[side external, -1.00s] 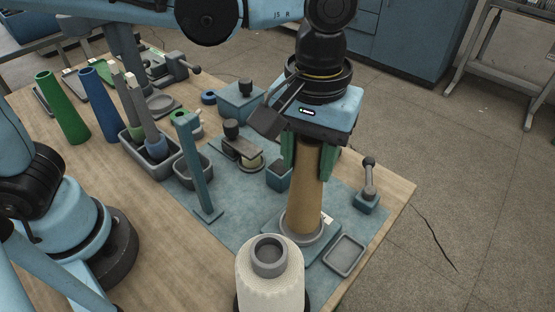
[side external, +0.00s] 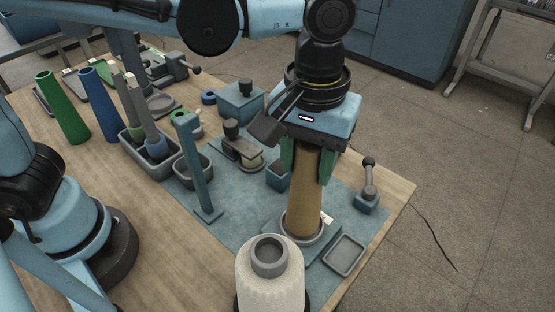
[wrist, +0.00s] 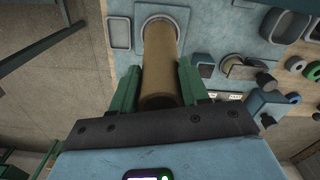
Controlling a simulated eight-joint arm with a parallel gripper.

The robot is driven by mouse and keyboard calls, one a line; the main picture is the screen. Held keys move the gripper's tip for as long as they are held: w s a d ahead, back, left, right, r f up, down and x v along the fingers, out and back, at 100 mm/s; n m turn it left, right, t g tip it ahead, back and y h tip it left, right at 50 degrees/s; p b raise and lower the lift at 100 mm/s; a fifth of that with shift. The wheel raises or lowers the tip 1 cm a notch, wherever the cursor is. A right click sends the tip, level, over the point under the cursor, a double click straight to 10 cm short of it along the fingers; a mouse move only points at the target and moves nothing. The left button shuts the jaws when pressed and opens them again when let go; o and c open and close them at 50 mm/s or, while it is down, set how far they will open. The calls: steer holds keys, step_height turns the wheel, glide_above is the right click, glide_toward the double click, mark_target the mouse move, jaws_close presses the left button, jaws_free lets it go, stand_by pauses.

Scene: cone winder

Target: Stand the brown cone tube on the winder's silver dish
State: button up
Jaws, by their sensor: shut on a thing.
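The brown cone tube (side external: 305,200) stands upright in the side external view, with its wide lower end at the silver dish (side external: 290,232). The dish rim shows around the tube's foot; I cannot tell whether the tube fully rests on it. My gripper (side external: 308,165) is above the dish with its green fingers shut on the tube's upper part. In the wrist view the tube (wrist: 160,65) lies between the two fingers (wrist: 160,90), and its far end meets the dish (wrist: 178,14). The tube's top is hidden under the gripper in the side external view.
A white yarn cone (side external: 268,280) stands in front of the dish. A small grey tray (side external: 345,254) lies to its right, and a ball-topped lever (side external: 369,180) stands behind that. A blue post (side external: 195,165) stands left. Green (side external: 62,110) and blue (side external: 99,105) cones stand farther left.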

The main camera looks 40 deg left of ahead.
steer(key=shift+f, duration=0.1)
steer(key=shift+f, duration=0.4)
stand_by(0.4)
steer(key=o, duration=1.1)
steer(key=shift+c, duration=0.2)
step_height(320, 180, up, 12)
steer(key=shift+r, duration=0.1)
steer(key=shift+a, duration=0.1)
